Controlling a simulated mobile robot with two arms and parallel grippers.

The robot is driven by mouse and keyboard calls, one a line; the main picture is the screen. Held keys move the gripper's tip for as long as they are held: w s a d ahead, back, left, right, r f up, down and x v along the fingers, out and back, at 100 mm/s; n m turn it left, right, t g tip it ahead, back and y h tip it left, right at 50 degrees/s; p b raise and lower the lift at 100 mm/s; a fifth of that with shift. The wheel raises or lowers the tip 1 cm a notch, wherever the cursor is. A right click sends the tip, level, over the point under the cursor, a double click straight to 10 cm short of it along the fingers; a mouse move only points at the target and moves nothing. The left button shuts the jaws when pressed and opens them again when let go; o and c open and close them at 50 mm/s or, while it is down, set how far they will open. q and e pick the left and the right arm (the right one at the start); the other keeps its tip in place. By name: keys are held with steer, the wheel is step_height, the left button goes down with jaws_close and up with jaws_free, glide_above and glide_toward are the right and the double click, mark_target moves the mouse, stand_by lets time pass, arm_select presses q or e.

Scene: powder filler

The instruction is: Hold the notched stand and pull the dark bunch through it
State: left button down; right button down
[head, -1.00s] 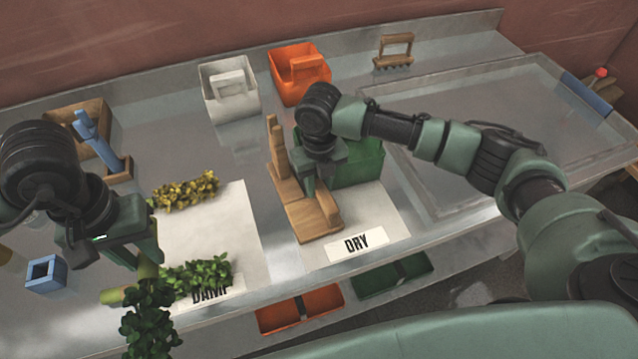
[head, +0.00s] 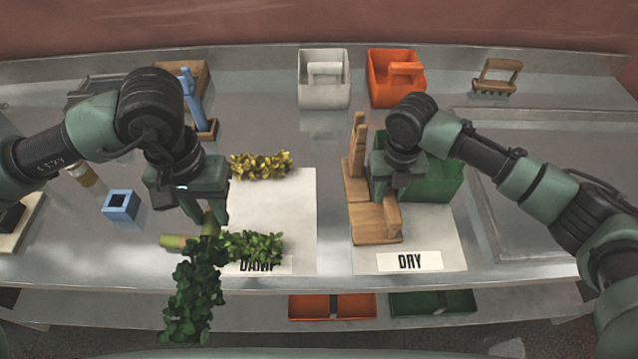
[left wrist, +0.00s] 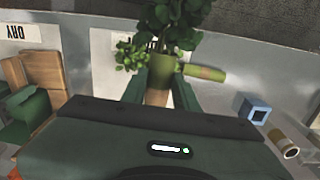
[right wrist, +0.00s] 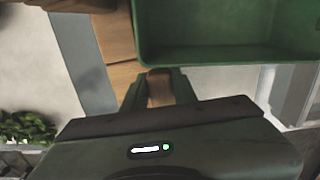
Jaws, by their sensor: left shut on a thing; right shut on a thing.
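The dark bunch (head: 193,295) is a leafy dark green clump with a pale stem. My left gripper (head: 207,212) is shut on its stem and holds it leaves down at the front edge of the bench, left of the stand. In the left wrist view the stem (left wrist: 156,96) sits between the fingers. The wooden notched stand (head: 376,220) has a flat base and an upright (head: 357,145), and stands on the DRY sheet. My right gripper (head: 380,190) is shut on the stand; wood (right wrist: 160,88) shows between its fingers. The notch is not clearly visible.
A green bunch (head: 252,246) and a yellowish bunch (head: 262,164) lie by the DAMP sheet (head: 285,210). A green bin (head: 440,180) stands close right of the stand. White (head: 325,90) and orange (head: 397,85) caddies stand behind. A blue square holder (head: 121,206) is at left.

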arm_select(q)
steer(key=shift+w, duration=0.1)
steer(key=w+d+r+n, duration=0.3)
steer(key=w+d+n, duration=0.25)
steer(key=w, duration=0.35)
steer(key=w+d+r+n, duration=0.3)
steer(key=w+d+n, duration=0.25)
steer(key=w, duration=0.35)
steer(key=w+d+r+n, duration=0.35)
steer(key=w+n, duration=0.25)
steer(key=w, duration=0.3)
steer(key=s+d+f+n, duration=0.2)
steer(key=d+f, duration=0.3)
steer(key=d, duration=0.2)
steer(key=shift+s+d, duration=0.15)
steer(key=shift+d, duration=0.2)
steer(key=shift+f, duration=0.1)
steer(key=shift+f, duration=3.45)
steer(key=s+a, duration=0.1)
steer(key=a, duration=1.4)
steer(key=shift+s, duration=0.2)
